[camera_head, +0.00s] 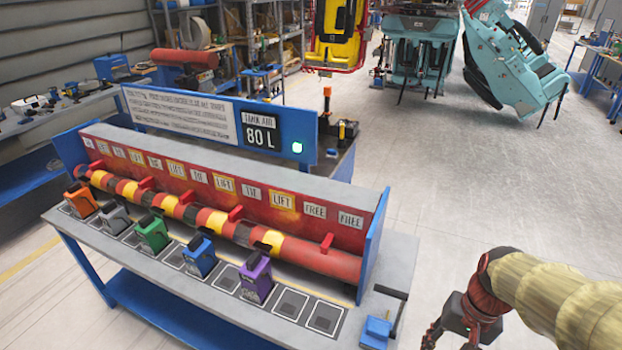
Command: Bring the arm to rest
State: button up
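My arm reaches in from the right edge, with a tan sleeve and a dark red wrist. My gripper (452,338) hangs at the lower right, pointing down over the floor, to the right of the workbench (75,238). Its dark fingers are cut off by the bottom edge, so I cannot tell how far apart they are. No object shows in it. It appears clear of the small blue block (377,328) at the bench's right end.
On the bench, orange (81,200), grey (114,217), green (153,234), blue (200,257) and purple (257,278) canisters stand before a red-yellow tube (317,258). A sign (220,121) rises behind. Floor at right is open.

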jog(key=s+a+r+n+t, duration=0.1)
jog(key=a+r+n+t, duration=0.1)
jog(key=a+r, duration=0.2)
jog(key=s+a+r+n+t+h, duration=0.1)
jog(key=s+a+r+n+t, duration=0.1)
jog(key=r, duration=0.7)
jog(key=shift+a+n+t, duration=0.7)
jog(key=shift+a+t, duration=0.1)
jog(key=shift+a, duration=0.35)
jog(key=shift+r, duration=0.1)
